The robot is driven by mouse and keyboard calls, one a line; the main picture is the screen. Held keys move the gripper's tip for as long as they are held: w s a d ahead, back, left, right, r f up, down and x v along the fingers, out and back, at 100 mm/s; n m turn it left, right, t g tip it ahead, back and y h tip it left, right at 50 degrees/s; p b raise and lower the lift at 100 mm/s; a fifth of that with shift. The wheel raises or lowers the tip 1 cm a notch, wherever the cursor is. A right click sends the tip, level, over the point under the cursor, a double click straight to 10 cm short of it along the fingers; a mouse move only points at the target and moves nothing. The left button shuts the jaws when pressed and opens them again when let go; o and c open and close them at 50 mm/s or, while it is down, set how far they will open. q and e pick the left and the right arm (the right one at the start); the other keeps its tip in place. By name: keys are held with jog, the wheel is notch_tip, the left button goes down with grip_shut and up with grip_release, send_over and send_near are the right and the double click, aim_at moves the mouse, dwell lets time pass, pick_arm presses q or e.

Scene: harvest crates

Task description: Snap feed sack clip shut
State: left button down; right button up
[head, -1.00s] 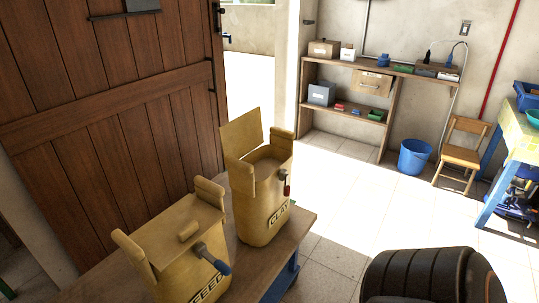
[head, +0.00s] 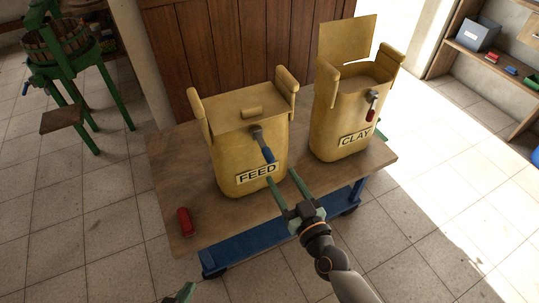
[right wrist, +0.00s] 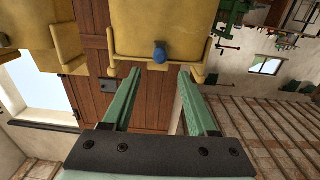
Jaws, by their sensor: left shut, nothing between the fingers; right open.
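The yellow feed sack (head: 225,150), labelled FEED, stands upright on the cart with its top flap folded down. Its clip (head: 263,143), grey with a blue handle, sits on the sack's front with the handle sticking out and down. My right gripper (head: 280,175) is open just in front of the sack, below the handle's end. In the right wrist view, the blue handle end (right wrist: 160,52) shows between the two green fingers (right wrist: 161,72), near their tips; whether they touch it I cannot tell. My left gripper (head: 186,292) shows only its shut, empty tip at the bottom edge.
The clay sack (head: 338,125) stands to the right with its flap up and a red-handled clip (head: 372,106). A red cylinder (head: 184,222) lies on the wooden cart top (head: 168,175) at left. A green press (head: 60,60) stands back left. The tiled floor in front is clear.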

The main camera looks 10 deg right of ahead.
aim_at(272, 162)
jog(key=x, duration=0.9)
jog(key=shift+f, duration=0.1)
grip_shut()
jog(key=shift+b, duration=0.3)
dwell(0.9)
